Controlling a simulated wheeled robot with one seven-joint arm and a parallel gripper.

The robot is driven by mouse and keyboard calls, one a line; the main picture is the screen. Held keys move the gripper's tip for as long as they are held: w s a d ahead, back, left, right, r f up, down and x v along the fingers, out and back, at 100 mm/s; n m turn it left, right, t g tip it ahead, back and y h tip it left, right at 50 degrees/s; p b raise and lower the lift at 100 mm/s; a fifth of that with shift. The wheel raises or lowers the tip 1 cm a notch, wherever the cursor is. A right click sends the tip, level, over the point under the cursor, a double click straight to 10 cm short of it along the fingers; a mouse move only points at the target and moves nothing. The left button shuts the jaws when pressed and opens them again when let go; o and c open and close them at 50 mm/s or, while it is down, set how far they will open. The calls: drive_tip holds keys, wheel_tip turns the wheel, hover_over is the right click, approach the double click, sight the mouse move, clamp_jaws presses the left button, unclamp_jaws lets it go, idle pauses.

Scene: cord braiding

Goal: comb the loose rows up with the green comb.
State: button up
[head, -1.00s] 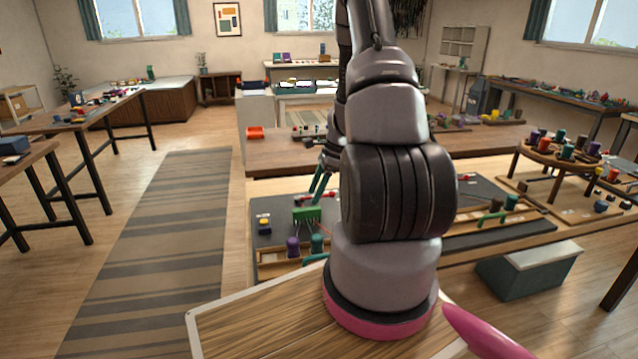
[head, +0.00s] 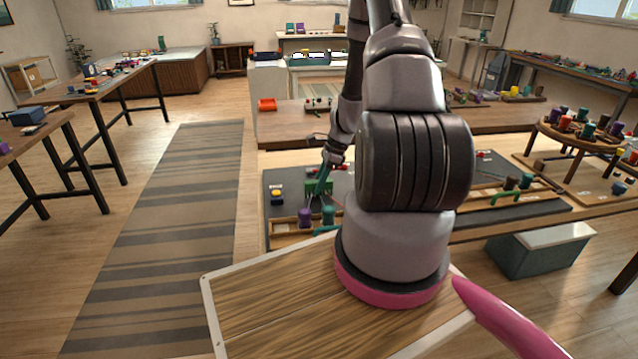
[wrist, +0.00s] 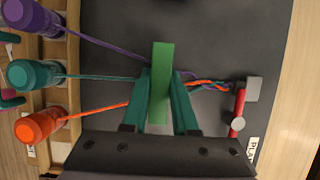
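The green comb (wrist: 162,60) lies across the cords in the wrist view, between my two teal fingers. It shows as a green block on the dark mat in the head view (head: 311,187). My gripper (wrist: 161,76) is down at the comb, one finger on each side; whether they press on it I cannot tell. Purple (wrist: 113,44), teal (wrist: 100,77) and orange (wrist: 95,115) cords run from the left under the comb. To its right they twist into a short braid (wrist: 207,84), which ends at a red-handled clamp (wrist: 238,108). The comb's teeth are hidden.
Purple (wrist: 30,17), teal (wrist: 33,75) and orange (wrist: 38,127) bobbins stand along a wooden rack at the left in the wrist view. The dark mat (wrist: 215,40) is bare beyond the braid. A yellow-topped item (head: 277,196) sits left of the comb.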

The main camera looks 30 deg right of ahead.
clamp_jaws()
drive_tip(key=shift+w+d, duration=0.2)
drive_tip(key=shift+w, duration=0.55)
drive_tip(key=shift+w+d, duration=0.2)
drive_tip(key=shift+w, duration=0.55)
wheel_tip(320, 180, up, 9)
drive_tip(key=s, duration=0.1)
drive_tip(key=shift+a, duration=0.15)
idle(1.2)
